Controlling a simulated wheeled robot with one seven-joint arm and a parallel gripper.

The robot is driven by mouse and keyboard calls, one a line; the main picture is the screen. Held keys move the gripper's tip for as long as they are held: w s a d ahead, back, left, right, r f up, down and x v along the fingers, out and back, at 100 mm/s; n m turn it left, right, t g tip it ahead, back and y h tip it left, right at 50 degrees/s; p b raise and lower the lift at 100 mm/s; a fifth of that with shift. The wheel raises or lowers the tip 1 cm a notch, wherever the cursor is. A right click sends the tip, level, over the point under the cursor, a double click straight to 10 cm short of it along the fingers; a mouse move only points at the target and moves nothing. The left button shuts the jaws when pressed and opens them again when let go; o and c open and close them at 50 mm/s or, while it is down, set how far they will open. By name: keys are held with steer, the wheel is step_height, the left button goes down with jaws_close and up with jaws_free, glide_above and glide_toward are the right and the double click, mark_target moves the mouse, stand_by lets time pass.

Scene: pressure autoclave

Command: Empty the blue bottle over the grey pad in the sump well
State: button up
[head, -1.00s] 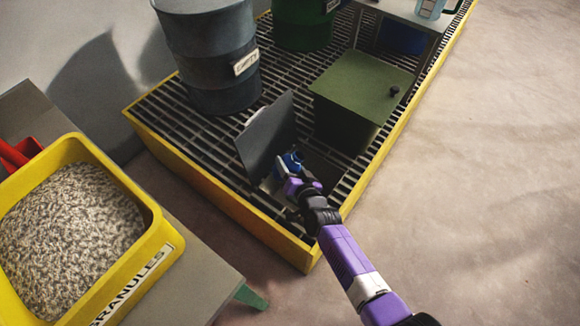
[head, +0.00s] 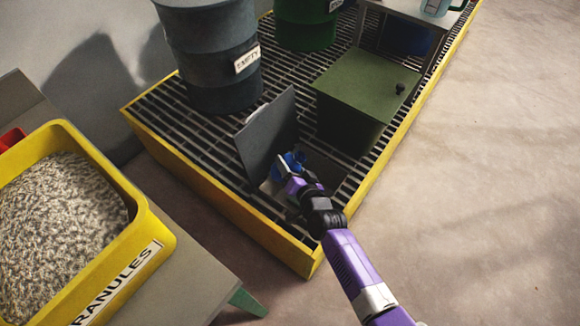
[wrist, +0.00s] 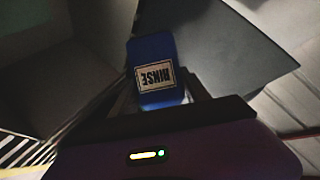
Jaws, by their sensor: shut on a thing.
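The blue bottle (head: 293,160) is in my gripper (head: 285,172), beside the raised dark grey hatch plate (head: 268,133) of the sump well. In the wrist view the bottle (wrist: 157,60) sits between my two fingers, with a white label reading RINSE that appears upside down. My gripper is shut on it. The well opening (head: 315,172) lies below and around my gripper, dark inside and partly hidden by my arm. I cannot clearly make out the grey pad, nor whether any liquid is leaving the bottle.
A green box with a black knob (head: 366,90) stands right behind the well. A grey drum (head: 212,60) labelled EMPTY and a green drum (head: 305,22) stand on the grating. A yellow granules bin (head: 150,240) is at left. Open floor lies at right.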

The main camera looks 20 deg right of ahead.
steer(key=shift+a+f+m+t+y+b, duration=0.25)
steer(key=shift+m+b, duration=0.5)
steer(key=shift+b, duration=1.85)
steer(key=shift+a+f+m+t+y+b, duration=0.1)
steer(key=shift+f+m+t+y+b, duration=0.45)
steer(key=shift+b, duration=2.05)
steer(key=shift+f+m+b, duration=0.2)
steer(key=shift+m+b, duration=1)
steer(key=shift+b, duration=1.7)
steer(key=shift+f+m+t+y+b, duration=0.5)
steer(key=shift+m+b, duration=0.6)
steer(key=shift+b, duration=1.6)
steer(key=shift+d+f+m+b, duration=0.1)
steer(key=shift+m+b, duration=0.2)
steer(key=shift+b, duration=0.2)
steer(key=shift+d+r+m+t, duration=0.2)
steer(key=shift+r+m+t, duration=0.2)
steer(key=shift+m, duration=0.45)
steer(key=shift+d+r+m+t, duration=0.15)
steer(key=shift+r+m+t, duration=0.25)
steer(key=shift+m, duration=0.45)
steer(key=shift+s+d+r+m, duration=0.1)
steer(key=shift+d+r+m, duration=0.1)
steer(key=shift+m, duration=0.2)
